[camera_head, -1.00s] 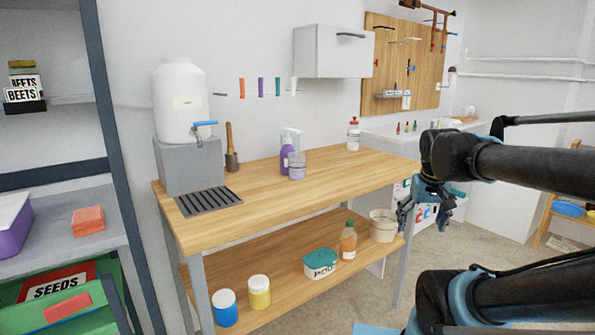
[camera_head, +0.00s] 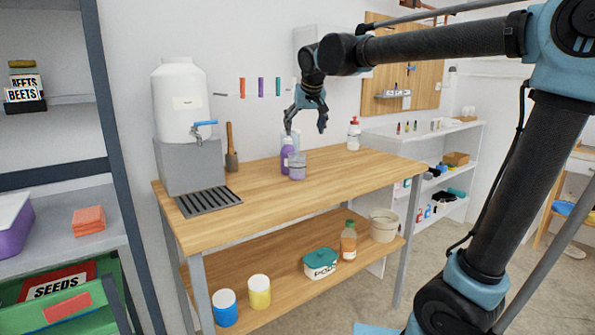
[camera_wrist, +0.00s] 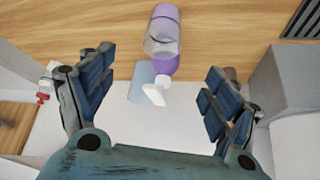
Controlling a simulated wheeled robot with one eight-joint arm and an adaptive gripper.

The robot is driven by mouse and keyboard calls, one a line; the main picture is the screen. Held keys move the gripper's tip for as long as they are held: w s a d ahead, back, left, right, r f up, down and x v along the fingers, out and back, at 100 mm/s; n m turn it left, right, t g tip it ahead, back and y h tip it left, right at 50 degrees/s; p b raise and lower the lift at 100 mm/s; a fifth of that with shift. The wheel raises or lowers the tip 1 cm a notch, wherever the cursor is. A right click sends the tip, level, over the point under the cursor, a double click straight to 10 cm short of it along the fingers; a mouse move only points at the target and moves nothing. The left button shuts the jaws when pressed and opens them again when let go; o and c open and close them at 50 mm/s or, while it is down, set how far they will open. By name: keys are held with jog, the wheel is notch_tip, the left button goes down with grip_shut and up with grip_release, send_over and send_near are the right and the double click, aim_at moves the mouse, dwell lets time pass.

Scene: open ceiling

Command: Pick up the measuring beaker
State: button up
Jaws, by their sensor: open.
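A small clear, purple-tinted cup, which looks like the measuring beaker (camera_head: 297,170), stands upright on the wooden workbench (camera_head: 240,222). The beaker (camera_wrist: 161,38) is at the top middle of the wrist view. A purple bottle (camera_head: 287,150) with a white pump top stands close behind it; in the wrist view this bottle (camera_wrist: 163,66) overlaps the beaker's near side. A pale blue bottle (camera_wrist: 141,82) is beside the pump bottle. My gripper (camera_head: 305,126) is open and empty, above and behind these items. Its spread fingers (camera_wrist: 155,80) frame the bottles in the wrist view.
A white water dispenser (camera_head: 181,105) on a grey block stands at left, with a dark drain tray (camera_head: 208,201) in front. A white bottle with a red cap (camera_head: 353,134) stands right. The bench's front is clear. A wall cabinet is behind my arm.

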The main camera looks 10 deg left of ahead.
aim_at(297, 160)
jog(key=shift+x, duration=8.65)
jog(key=shift+s+a, duration=0.1)
jog(key=shift+s, duration=0.05)
jog(key=c, duration=1.2)
